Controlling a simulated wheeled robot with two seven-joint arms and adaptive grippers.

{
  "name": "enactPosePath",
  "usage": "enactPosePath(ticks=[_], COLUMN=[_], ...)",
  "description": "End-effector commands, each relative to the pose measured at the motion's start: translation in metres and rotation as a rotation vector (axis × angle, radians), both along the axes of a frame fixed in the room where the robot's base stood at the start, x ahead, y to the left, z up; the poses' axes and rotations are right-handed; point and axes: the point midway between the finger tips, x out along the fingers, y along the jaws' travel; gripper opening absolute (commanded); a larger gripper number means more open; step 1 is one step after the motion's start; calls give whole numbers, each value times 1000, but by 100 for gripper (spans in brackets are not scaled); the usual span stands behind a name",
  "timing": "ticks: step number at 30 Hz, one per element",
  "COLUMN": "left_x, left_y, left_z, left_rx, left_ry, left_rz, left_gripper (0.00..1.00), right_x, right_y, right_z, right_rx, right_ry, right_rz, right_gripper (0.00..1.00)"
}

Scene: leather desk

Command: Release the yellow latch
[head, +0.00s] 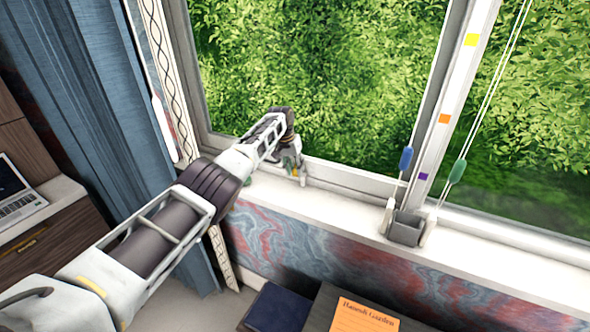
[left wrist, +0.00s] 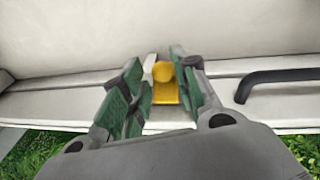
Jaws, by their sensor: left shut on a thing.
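The yellow latch (left wrist: 166,92) shows in the left wrist view, on the white window frame. It has a rounded top part and a flat part below, with a small white piece beside it. My left gripper (left wrist: 156,88) is shut on the latch, with its green finger pads on either side. In the head view my left gripper (head: 294,166) is at the bottom rail of the window, above the sill. The latch is mostly hidden there by my gripper. My right gripper is not in view.
A black handle (left wrist: 285,78) is on the frame to the right of the latch. A grey box (head: 405,229) and cords with a blue toggle (head: 406,158) and a green toggle (head: 457,171) are farther right. A blue curtain (head: 90,110) hangs at left. An orange book (head: 364,315) lies below.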

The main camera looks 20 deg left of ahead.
Motion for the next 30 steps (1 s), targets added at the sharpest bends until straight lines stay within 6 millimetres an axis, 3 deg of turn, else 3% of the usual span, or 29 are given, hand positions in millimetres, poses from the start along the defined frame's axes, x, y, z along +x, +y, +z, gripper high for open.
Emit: enactPosePath(ticks=[1,7,8,10,30], left_x=[1,1,1,1,0], left_y=[7,7,7,7,2], left_z=[0,0,0,1,1], left_rx=[9,9,10,9,3], left_ry=[-2,-2,-2,-3,-2], left_rz=[9,9,9,9,2], left_gripper=[6,6,34,42,42], right_x=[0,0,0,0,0], right_y=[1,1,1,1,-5], right_z=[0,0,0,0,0], right_rx=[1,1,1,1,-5], right_ry=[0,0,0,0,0], right_rz=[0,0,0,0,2], right_gripper=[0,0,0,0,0])
